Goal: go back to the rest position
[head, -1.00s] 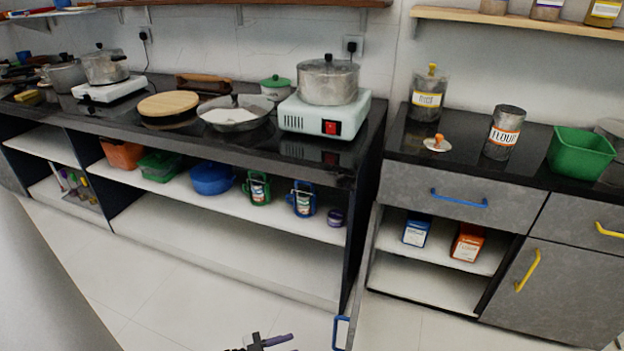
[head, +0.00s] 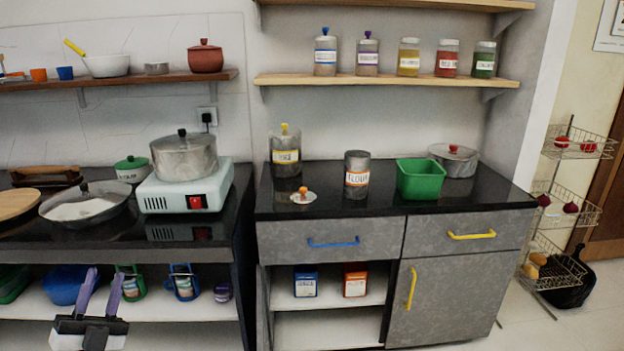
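My gripper (head: 104,274) is at the lower left of the head view, in front of the lower shelf under the left counter. Its two purple fingers point up and stand apart, with nothing held between them. The blue pot (head: 62,286) and a green lantern-like item (head: 131,283) show behind it on the shelf. Most of my arm is out of view.
The right counter (head: 330,205) bears a flour tin (head: 357,174), a jar (head: 285,152), a loose lid (head: 303,197), a green bin (head: 421,179) and a pot (head: 453,160). A stove (head: 185,190) with a pot stands left. A wire rack (head: 560,215) is right. The cabinet's left compartment is open.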

